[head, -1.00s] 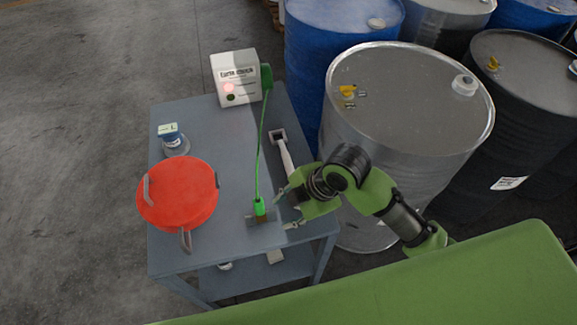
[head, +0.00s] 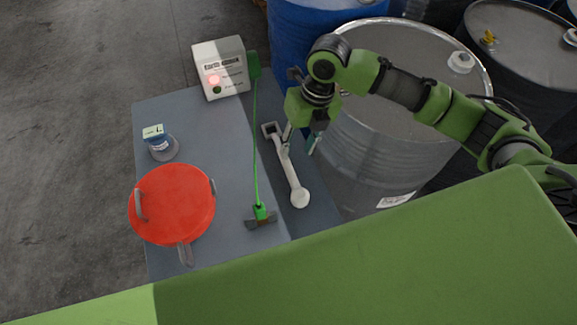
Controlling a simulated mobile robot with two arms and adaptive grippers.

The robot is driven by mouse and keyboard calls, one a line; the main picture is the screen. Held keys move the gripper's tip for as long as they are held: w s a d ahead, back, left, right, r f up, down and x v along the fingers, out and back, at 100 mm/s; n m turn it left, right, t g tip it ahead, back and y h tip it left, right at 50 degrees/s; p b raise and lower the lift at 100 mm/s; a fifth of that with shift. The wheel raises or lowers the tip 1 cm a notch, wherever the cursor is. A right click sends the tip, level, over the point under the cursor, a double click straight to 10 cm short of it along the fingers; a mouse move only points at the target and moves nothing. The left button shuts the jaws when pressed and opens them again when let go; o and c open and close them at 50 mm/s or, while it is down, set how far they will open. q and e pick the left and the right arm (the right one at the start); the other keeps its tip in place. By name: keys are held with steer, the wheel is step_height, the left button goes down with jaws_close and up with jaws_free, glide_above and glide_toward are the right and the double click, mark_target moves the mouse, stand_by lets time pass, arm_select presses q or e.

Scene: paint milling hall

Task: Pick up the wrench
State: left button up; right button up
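The wrench (head: 291,178) is a pale grey bar with a square open head at its far end and a round knob at its near end. It lies lengthwise along the right side of the grey table (head: 215,125). My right gripper (head: 299,146) points down near the wrench's far half, with its fingers apart and nothing between them that I can make out. One finger overlaps the wrench's right edge in the head view; I cannot tell whether they touch. My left gripper is not in view.
A red lidded pot (head: 173,204), a small labelled weight-like item (head: 160,145), a white box (head: 220,68) with a red light, and a green cable (head: 255,150) ending in a clamp (head: 261,216) are on the table. Steel drum (head: 400,130) and blue drum (head: 300,25) stand close right.

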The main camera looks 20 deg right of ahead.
mark_target(289, 166)
steer(key=f, duration=0.3)
steer(key=shift+w+a+f, duration=0.1)
steer(key=shift+a+f, duration=0.15)
steer(key=shift+a, duration=0.15)
steer(key=shift+a+f+p, duration=0.15)
steer(key=shift+f+p, duration=0.4)
steer(key=f, duration=0.1)
steer(key=f+p, duration=0.1)
steer(key=f, duration=0.1)
steer(key=shift+a+f, duration=0.3)
steer(key=shift+a, duration=0.05)
steer(key=shift+f, duration=0.35)
steer(key=shift+w, duration=0.1)
jaws_close()
